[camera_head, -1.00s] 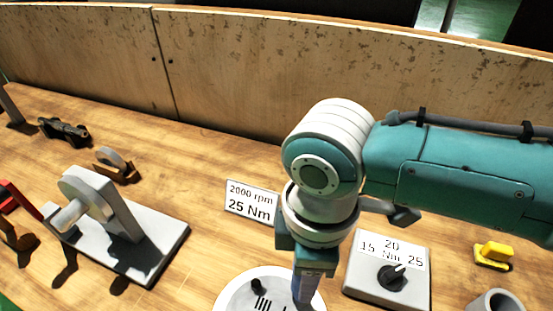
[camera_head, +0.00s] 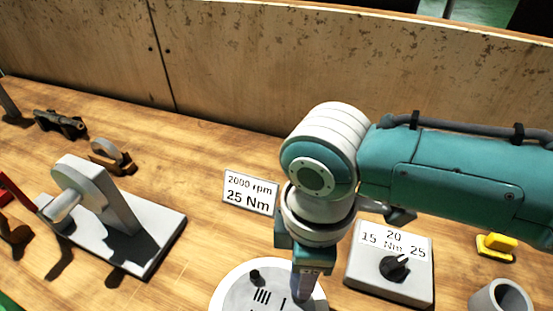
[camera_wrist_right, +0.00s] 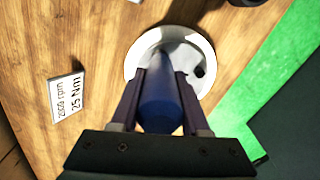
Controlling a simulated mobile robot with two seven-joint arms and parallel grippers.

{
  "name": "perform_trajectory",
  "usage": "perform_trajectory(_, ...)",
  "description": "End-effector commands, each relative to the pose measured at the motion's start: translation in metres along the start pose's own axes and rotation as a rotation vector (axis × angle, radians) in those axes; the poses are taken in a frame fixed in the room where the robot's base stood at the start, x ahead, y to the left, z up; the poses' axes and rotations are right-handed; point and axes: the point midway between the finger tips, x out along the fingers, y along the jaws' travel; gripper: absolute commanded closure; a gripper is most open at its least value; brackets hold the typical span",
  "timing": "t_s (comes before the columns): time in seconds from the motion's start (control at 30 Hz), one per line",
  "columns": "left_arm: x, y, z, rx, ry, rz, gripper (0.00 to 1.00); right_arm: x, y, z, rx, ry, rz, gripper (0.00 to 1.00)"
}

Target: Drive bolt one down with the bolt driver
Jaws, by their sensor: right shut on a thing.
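My right gripper (camera_head: 305,262) points down over a round white plate (camera_head: 232,293) at the bottom of the head view. It is shut on the bolt driver (camera_wrist_right: 162,108), a blue-grey body that shows between its fingers in the right wrist view. The driver's lower end is over the plate; whether its tip touches a bolt is hidden. A small black bolt-like peg (camera_head: 254,275) stands on the plate, left of the gripper, beside dark slot-like marks. I cannot tell which bolt is bolt one. My left gripper is not in view.
A sign (camera_head: 250,191) reads 2000 rpm, 25 Nm. A torque dial box (camera_head: 365,281) stands right of the gripper, with a yellow item (camera_head: 496,246) and a grey cup (camera_head: 500,297) beyond. A grey stand (camera_head: 150,240) is at left. A wooden wall (camera_head: 240,80) closes the back.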

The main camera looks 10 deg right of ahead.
Motion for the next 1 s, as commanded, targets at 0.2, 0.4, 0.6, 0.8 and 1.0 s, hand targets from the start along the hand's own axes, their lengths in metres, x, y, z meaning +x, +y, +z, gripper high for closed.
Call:
perform_trajectory(0.2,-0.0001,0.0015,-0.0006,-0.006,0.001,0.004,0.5,-0.0006,0.0005,-0.0005,0.0,0.001,0.001,1.0)
perform_trajectory(0.4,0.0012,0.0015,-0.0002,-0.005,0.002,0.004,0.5,0.0012,0.0005,-0.0005,0.0,0.001,0.001,1.0)
perform_trajectory(0.6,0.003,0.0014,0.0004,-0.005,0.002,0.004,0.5,0.0035,0.0005,-0.0006,0.0,0.002,0.001,1.0)
perform_trajectory(0.8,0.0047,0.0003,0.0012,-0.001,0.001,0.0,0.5,0.0058,0.0004,-0.0006,0.0,0.002,0.001,1.0)
perform_trajectory(1.0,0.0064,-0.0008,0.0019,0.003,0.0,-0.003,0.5,0.0081,0.0004,-0.0006,0.0,0.002,0.001,1.0)
